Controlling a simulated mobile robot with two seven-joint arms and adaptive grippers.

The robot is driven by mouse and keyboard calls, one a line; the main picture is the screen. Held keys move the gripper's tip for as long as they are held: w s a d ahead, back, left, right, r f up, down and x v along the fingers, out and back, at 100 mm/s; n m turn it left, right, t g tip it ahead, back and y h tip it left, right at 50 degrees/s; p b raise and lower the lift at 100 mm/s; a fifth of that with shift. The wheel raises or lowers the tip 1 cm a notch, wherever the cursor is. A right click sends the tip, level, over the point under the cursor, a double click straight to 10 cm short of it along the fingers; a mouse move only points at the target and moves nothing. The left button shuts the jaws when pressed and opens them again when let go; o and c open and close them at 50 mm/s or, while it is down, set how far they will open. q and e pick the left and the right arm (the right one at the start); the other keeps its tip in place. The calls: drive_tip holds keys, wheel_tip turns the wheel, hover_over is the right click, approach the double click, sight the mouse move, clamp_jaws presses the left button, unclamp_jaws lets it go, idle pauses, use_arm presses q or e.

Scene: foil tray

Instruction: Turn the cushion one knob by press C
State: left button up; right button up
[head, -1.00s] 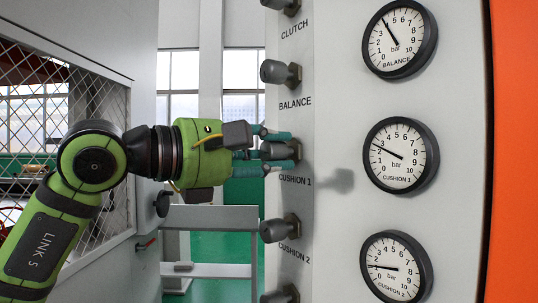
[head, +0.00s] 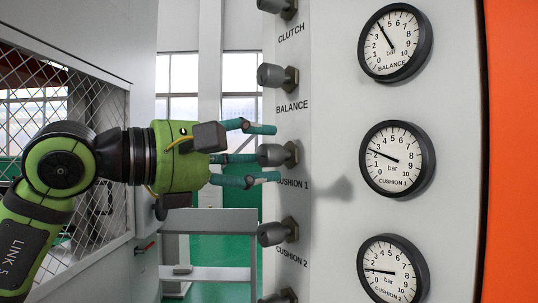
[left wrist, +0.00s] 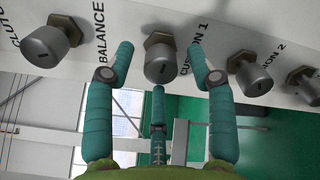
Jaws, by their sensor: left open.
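The cushion 1 knob (head: 277,155) is a dark grey cylinder on a brass-coloured hex base, sticking out of the white panel above its label. In the left wrist view the knob (left wrist: 160,62) sits between the spread fingers. My left gripper (head: 250,155) is open, with its teal fingers around the front end of the knob; no finger clearly touches it. The cushion 1 gauge (head: 397,159) has its needle a little below 3 bar. My right gripper is not in view.
The balance knob (head: 277,76) is above and the cushion 2 knob (head: 277,232) below, both close to the fingers. The balance gauge (head: 395,43) and cushion 2 gauge (head: 394,270) are on the panel. A mesh guard (head: 100,130) stands at left.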

use_arm(q)
drive_tip(key=v, duration=0.9)
drive_tip(key=shift+s, duration=0.2)
drive_tip(key=shift+a, duration=0.15)
idle(1.9)
